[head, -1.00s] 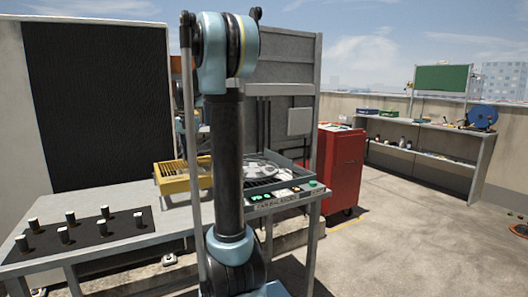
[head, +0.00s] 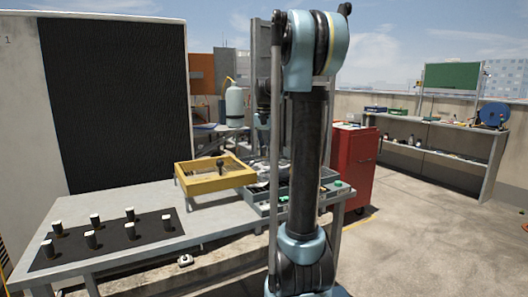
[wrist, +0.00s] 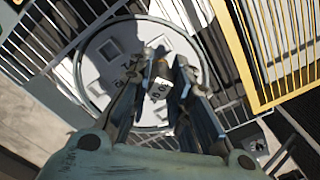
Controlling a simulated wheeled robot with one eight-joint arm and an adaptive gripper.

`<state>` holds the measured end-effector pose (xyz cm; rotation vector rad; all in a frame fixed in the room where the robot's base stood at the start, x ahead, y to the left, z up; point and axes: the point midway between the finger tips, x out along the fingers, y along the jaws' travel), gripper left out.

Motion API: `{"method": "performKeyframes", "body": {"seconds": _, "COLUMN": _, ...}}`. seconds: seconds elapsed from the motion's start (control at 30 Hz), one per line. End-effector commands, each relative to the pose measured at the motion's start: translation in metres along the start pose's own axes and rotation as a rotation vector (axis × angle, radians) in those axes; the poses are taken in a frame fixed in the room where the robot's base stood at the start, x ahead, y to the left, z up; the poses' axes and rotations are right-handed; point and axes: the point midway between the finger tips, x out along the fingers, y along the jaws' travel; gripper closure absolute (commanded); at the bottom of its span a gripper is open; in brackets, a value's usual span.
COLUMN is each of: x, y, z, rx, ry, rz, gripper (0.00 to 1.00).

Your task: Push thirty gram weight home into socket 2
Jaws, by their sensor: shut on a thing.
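In the wrist view my gripper (wrist: 163,76) is shut on a small weight (wrist: 158,88) with a pale labelled top, probably the thirty gram weight. It is over a round white plate (wrist: 104,50) with several square marks or recesses and some lettering. I cannot tell which mark is socket 2, or whether the weight touches the plate.
A yellow tray (head: 188,187) stands left of the box, and its barred edge shows in the wrist view (wrist: 246,68). Several white-topped dark weights (head: 130,230) stand on a black mat (head: 112,246). A red cabinet (head: 352,165) stands behind right. Open floor lies to the right.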

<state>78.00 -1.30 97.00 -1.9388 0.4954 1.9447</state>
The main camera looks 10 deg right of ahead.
Motion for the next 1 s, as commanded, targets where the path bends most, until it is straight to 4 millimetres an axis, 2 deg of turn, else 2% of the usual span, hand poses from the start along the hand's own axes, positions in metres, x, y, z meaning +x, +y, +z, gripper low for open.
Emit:
{"method": "performKeyframes", "body": {"seconds": 0.37, "x": 0.003, "y": -0.003, "z": 0.001, "rx": -0.004, "ry": 0.0, "rz": 0.0, "gripper": 0.98}}
{"method": "performKeyframes", "body": {"seconds": 1.0, "x": 0.041, "y": -0.003, "z": 0.002, "rx": -0.005, "ry": 0.0, "rz": 0.0, "gripper": 0.98}}
